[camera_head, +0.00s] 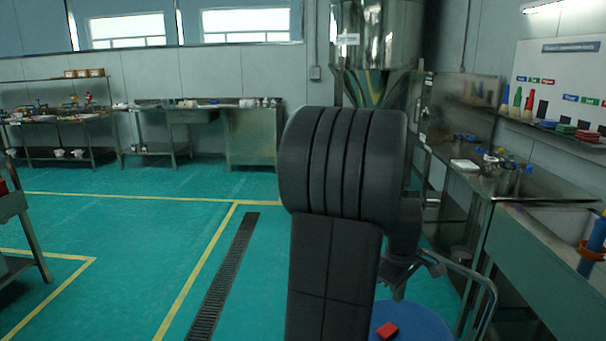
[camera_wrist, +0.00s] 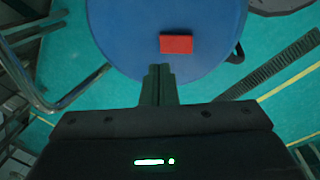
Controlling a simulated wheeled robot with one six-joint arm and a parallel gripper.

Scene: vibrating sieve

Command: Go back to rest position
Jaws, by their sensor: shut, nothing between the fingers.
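My gripper (camera_wrist: 160,72) shows in the wrist view with its two fingers together and nothing between them. It points at a blue round surface (camera_wrist: 115,25), above or short of a red block (camera_wrist: 176,43) lying on it. In the head view my dark arm fills the middle, and part of my gripper (camera_head: 398,290) shows beyond it. The red block (camera_head: 387,330) and the blue round surface (camera_head: 425,325) show at the bottom, partly hidden by my arm. The gripper appears apart from the block.
A metal rail (camera_head: 485,285) curves beside the blue surface. A steel hopper (camera_head: 378,40) stands behind my arm. Steel counters with a sink (camera_head: 545,245) line the right. Benches (camera_head: 250,135) stand along the back wall. The green floor (camera_head: 130,230) at left is open, with a drain grate (camera_head: 222,280).

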